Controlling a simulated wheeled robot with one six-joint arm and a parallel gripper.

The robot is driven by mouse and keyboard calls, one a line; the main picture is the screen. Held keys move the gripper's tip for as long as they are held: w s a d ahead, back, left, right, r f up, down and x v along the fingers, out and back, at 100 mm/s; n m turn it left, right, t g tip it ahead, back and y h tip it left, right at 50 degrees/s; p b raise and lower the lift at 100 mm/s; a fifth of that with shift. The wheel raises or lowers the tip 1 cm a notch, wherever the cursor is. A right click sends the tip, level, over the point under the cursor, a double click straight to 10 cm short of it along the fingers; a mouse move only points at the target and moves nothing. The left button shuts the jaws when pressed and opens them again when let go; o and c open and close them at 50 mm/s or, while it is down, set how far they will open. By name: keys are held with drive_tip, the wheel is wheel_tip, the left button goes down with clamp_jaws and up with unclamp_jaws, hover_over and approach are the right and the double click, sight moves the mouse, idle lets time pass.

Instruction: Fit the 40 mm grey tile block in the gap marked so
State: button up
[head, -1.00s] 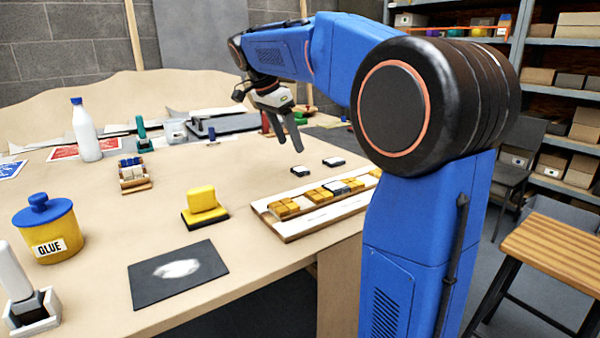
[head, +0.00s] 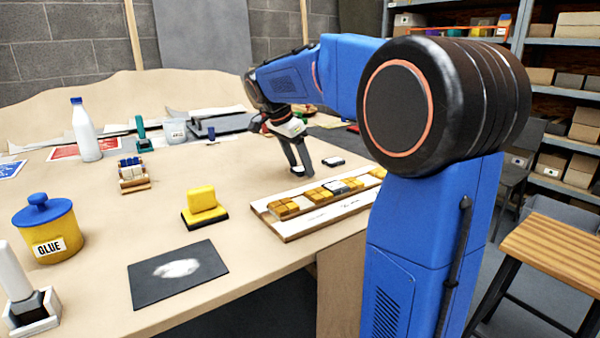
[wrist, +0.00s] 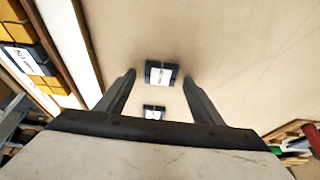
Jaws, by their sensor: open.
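Two dark grey tile blocks with white labels lie on the bench; the labels are too small to read, so I cannot tell which is 40 mm. My gripper (head: 304,172) points down, open, at the nearer block (head: 297,171). In the wrist view this block (wrist: 161,65) sits between the fingertips (wrist: 159,77), with space on both sides. The other block (head: 333,162) lies to the right in the head view and shows smaller in the wrist view (wrist: 153,112). The mosaic panel (head: 290,235) holds yellow tiles and a labelled grey tile, with pale stretches between; the gap marking is not readable.
A yellow block on a black base (head: 204,208), a dark mat (head: 178,270) and a glue pot (head: 48,230) stand to the left. A small wooden rack (head: 133,178) and a white bottle (head: 86,135) are further back. The bench between rack and gripper is clear.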

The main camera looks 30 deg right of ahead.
drive_tip(key=c, duration=1.2)
drive_tip(key=shift+o, duration=0.2)
drive_tip(key=shift+r, duration=0.15)
